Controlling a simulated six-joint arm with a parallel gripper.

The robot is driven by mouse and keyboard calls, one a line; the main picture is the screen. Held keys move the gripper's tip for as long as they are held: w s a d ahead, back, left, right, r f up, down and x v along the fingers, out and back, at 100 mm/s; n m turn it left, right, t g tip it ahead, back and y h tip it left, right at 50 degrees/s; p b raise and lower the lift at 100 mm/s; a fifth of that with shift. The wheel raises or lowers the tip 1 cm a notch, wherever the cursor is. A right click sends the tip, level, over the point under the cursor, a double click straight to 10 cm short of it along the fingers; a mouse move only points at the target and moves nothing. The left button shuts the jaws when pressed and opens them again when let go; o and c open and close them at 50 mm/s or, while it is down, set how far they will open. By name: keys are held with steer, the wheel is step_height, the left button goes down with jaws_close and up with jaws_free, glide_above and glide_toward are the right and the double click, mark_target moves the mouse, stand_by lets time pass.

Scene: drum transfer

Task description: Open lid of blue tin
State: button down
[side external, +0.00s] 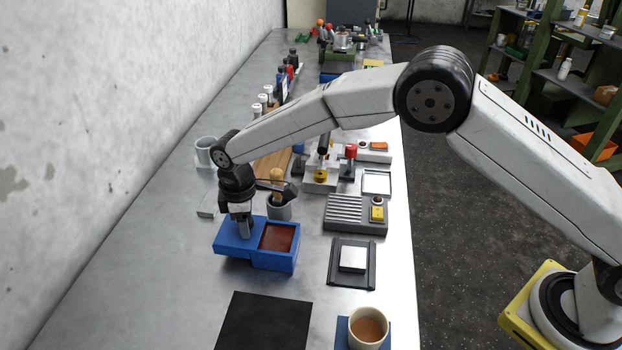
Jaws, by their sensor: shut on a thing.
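The blue tin (275,261) stands on the metal bench, left of the middle in the side external view. Its blue lid (229,230) sits to the left and leaves the right part of the tin uncovered. Reddish-brown contents (278,237) show in that opening. My gripper (243,232) points down over the lid and is shut on it, near the left edge of the opening. The exact grip spot is hidden by the fingers.
A grey cup with a wooden-handled tool (279,209) stands close behind the tin. A ribbed grey tray (354,216) and a dark tray with a white block (352,261) lie to the right. A black mat (264,321) and a cup of brown liquid (368,329) are in front.

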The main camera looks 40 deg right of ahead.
steer(key=shift+w, duration=0.1)
steer(key=shift+c, duration=1.1)
jaws_free()
steer(key=shift+a+r, duration=0.1)
steer(key=shift+r, duration=0.1)
steer(key=shift+r, duration=3.75)
